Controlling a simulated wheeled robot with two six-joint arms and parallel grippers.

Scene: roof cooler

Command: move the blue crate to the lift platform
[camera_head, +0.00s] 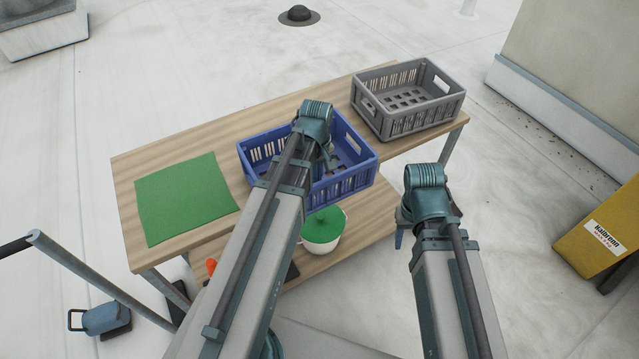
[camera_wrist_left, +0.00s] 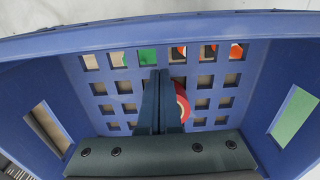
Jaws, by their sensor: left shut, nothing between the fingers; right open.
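The blue crate (camera_head: 345,187) stands upright on the wooden table, behind my left arm in the head view. My left gripper is hidden there by its own arm. In the left wrist view its shut fingers (camera_wrist_left: 158,78) reach down inside the blue crate (camera_wrist_left: 65,65), above the grid floor, with nothing between them. A red round thing (camera_wrist_left: 182,100) shows beside the fingers; whether it lies in the crate is unclear. My right gripper (camera_head: 398,238), open and partly hidden, hangs to the right of the table, apart from the crate. I cannot identify a lift platform.
A grey crate (camera_head: 407,97) stands at the table's back right. A green mat (camera_head: 185,198) lies on the table (camera_head: 130,178) at left. A green-lidded white pot (camera_head: 323,228) stands on the lower shelf. A yellow labelled body (camera_head: 600,235) is at right. The roof behind is mostly clear.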

